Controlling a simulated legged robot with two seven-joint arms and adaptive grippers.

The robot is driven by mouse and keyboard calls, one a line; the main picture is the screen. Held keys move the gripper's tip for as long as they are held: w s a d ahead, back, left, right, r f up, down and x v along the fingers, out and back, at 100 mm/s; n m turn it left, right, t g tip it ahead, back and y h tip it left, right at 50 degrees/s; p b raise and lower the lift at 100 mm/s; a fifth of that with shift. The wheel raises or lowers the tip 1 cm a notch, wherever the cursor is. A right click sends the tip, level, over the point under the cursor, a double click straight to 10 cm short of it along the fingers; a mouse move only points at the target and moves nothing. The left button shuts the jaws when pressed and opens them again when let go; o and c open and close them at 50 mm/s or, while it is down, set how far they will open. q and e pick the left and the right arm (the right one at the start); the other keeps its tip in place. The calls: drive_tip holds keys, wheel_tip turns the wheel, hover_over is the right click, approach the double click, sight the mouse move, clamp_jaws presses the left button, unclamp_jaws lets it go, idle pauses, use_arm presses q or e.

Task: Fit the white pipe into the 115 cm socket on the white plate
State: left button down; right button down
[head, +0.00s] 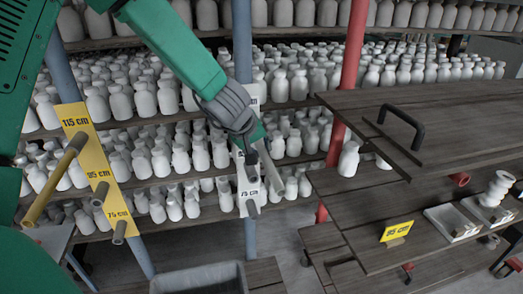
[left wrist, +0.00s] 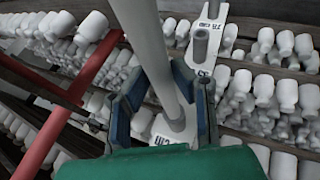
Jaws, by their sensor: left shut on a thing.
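The white plate (head: 242,196) hangs on a blue post in the middle of the head view, with a 75 cm label low on it. The left wrist view shows the plate (left wrist: 205,50) with short grey sockets. My left gripper (head: 256,148) is in front of the plate's upper part. It is shut on the white pipe (left wrist: 150,50), which runs between its fingers in the left wrist view. The pipe (head: 271,171) sticks out below the gripper in the head view. Its far end meets a round collar by a partly hidden "cm" label; I cannot tell how deep it sits.
A yellow plate (head: 98,158) at the left holds a yellow pipe (head: 52,185) at 115 cm. Shelves of white bottles fill the back. A red post (head: 350,70) and a wooden table (head: 450,110) with a black handle stand to the right. A grey bin (head: 198,278) is below.

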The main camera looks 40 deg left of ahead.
sight(257, 143)
use_arm(q)
drive_tip(key=shift+w+a, duration=1.15)
drive_tip(key=shift+a, duration=0.15)
drive_tip(key=c, duration=1.3)
unclamp_jaws()
drive_tip(key=shift+s+r, duration=0.1)
drive_tip(key=shift+r, duration=0.05)
drive_tip(key=v, duration=1.1)
drive_tip(key=shift+s+d+r, duration=0.1)
drive_tip(key=shift+r, duration=0.2)
